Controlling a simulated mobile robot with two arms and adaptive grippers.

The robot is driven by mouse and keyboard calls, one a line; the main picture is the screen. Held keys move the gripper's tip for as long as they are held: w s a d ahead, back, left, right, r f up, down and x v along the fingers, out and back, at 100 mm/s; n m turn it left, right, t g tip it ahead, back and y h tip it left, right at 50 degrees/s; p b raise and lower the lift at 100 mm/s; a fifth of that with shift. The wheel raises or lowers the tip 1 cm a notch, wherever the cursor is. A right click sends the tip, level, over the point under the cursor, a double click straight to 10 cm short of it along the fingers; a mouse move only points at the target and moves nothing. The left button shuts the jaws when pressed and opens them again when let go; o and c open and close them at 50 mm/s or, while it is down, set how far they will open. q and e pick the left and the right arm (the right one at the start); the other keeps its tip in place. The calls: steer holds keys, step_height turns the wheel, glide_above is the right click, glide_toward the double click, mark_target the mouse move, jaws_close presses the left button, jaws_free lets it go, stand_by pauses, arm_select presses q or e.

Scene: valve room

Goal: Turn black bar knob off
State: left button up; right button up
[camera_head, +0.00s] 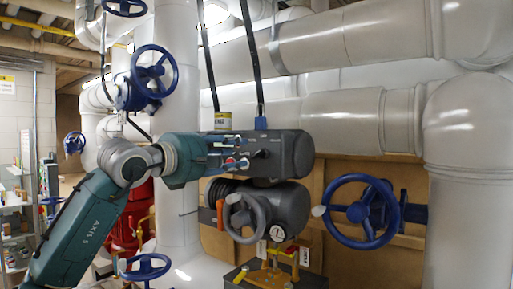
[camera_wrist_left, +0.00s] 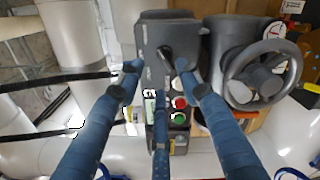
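The black bar knob (camera_head: 262,153) is on the front of a dark grey control box (camera_head: 290,150) in the head view. It also shows in the left wrist view (camera_wrist_left: 166,53), near the top centre on the box face. My left gripper (camera_head: 238,151) reaches in from the left, its blue fingers just left of the knob. In the left wrist view the fingers (camera_wrist_left: 160,78) are spread apart with nothing between them, and the knob lies just beyond the tips. I cannot tell whether any finger touches the box. My right gripper is not in view.
Red (camera_wrist_left: 180,103) and green (camera_wrist_left: 178,118) buttons sit near the fingers. A grey handwheel (camera_head: 245,217) on a dark actuator is below the box. A blue handwheel (camera_head: 362,211) is to the right. Large white pipes (camera_head: 350,40) run above, and two black cables reach down towards the box.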

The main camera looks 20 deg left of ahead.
mark_target(255, 152)
arm_select(q)
steer(key=p+x, duration=0.3)
steer(key=x, duration=0.5)
steer(key=shift+w+a+f, duration=0.2)
steer(key=shift+w+f, duration=0.05)
steer(key=shift+w, duration=0.2)
steer(key=c, duration=0.9)
jaws_close()
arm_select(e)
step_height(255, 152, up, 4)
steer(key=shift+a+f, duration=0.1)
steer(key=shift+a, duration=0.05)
